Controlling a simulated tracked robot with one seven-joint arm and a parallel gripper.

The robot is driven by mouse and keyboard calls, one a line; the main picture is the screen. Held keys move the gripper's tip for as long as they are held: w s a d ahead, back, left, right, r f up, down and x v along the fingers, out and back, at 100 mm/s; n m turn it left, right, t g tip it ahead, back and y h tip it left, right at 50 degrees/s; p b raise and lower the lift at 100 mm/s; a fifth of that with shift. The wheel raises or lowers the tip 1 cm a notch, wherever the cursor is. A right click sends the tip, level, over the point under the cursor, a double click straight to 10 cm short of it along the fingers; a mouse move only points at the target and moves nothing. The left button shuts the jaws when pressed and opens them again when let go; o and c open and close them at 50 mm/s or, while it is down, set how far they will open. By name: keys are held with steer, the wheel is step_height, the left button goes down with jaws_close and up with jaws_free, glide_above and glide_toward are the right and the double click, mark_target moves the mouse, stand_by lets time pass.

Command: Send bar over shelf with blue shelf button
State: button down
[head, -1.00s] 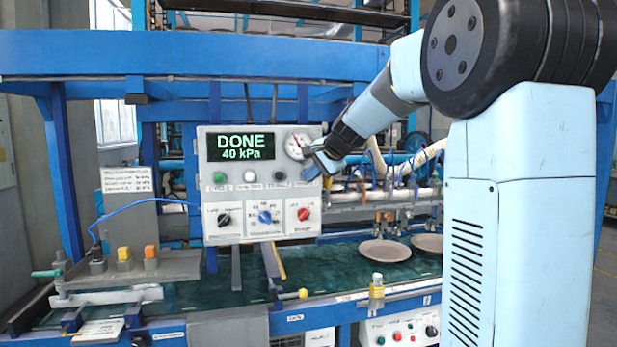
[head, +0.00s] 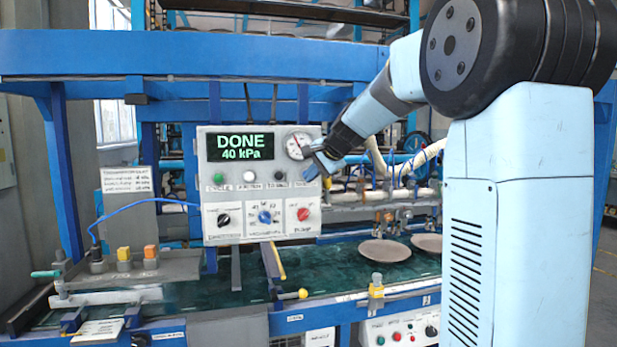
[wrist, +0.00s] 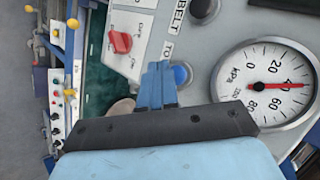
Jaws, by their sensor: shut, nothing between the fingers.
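The control panel (head: 262,190) shows "DONE 40 kPa" on its display (head: 240,148). The blue button (wrist: 181,74) is on the panel face beside the gauge in the wrist view, with the label "TO" next to it; the rest of that label is covered. In the head view my gripper covers this button. My gripper (head: 318,167) is shut and empty, its blue fingertips (wrist: 158,82) just left of the button in the wrist view; I cannot tell whether they touch the panel. The bar (head: 372,196) with hanging cups is behind and right of the panel, above the belt.
Two plates, one here (head: 385,251), lie on the green belt (head: 340,268) below the bar. A black button (wrist: 202,8) and a red knob (wrist: 121,41) are near my fingers. The pressure gauge (wrist: 268,84) stands close on the right. Blue frame beams surround the machine.

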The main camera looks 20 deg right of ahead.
steer(key=shift+w, duration=0.35)
